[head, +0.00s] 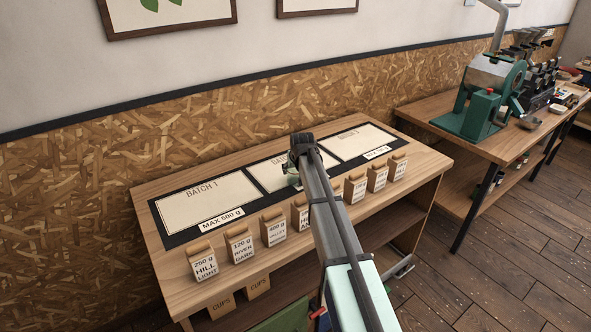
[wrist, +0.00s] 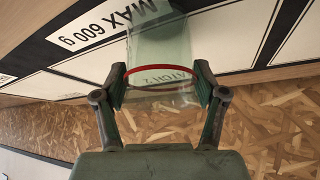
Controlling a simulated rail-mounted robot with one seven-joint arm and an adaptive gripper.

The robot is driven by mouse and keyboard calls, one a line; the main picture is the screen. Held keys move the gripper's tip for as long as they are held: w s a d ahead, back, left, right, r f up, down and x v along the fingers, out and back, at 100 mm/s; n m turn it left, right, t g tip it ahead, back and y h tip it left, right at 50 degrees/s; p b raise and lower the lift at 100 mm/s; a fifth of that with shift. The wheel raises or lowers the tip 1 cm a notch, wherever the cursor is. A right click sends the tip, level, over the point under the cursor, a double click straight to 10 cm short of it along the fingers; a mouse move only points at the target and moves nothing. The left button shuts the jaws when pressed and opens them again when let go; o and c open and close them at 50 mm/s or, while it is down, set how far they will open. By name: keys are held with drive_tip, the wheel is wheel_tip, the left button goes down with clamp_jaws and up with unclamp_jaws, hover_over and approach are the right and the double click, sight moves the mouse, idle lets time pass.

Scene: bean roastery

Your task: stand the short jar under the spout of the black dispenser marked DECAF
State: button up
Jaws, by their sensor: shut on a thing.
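My gripper (wrist: 160,82) is shut on a clear glass jar (wrist: 158,45) with a red band around it, seen in the wrist view. The jar is between the two fingers, above the batch board; "BATCH 2" reads through the glass. Whether it is the short one cannot be told, as no other jar shows beside it. In the head view my gripper (head: 303,150) is over the middle of the board, and my arm hides most of the jar. No black dispenser marked DECAF is in view.
The wooden bench (head: 425,160) carries the batch board (head: 262,197) with three pale panels and a front row of several labelled bags (head: 240,242). An OSB-clad wall (head: 60,200) stands behind. A second table (head: 430,115) at right holds a green roaster (head: 490,95) and dark machines (head: 535,70).

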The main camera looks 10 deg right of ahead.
drive_tip(key=shift+f, duration=0.2)
drive_tip(key=o, duration=1.2)
drive_tip(key=shift+o, duration=0.2)
drive_tip(key=shift+r, duration=0.1)
drive_tip(key=shift+r, duration=0.15)
drive_tip(key=shift+o, duration=0.4)
drive_tip(key=b+v, duration=0.2)
drive_tip(key=v, duration=1)
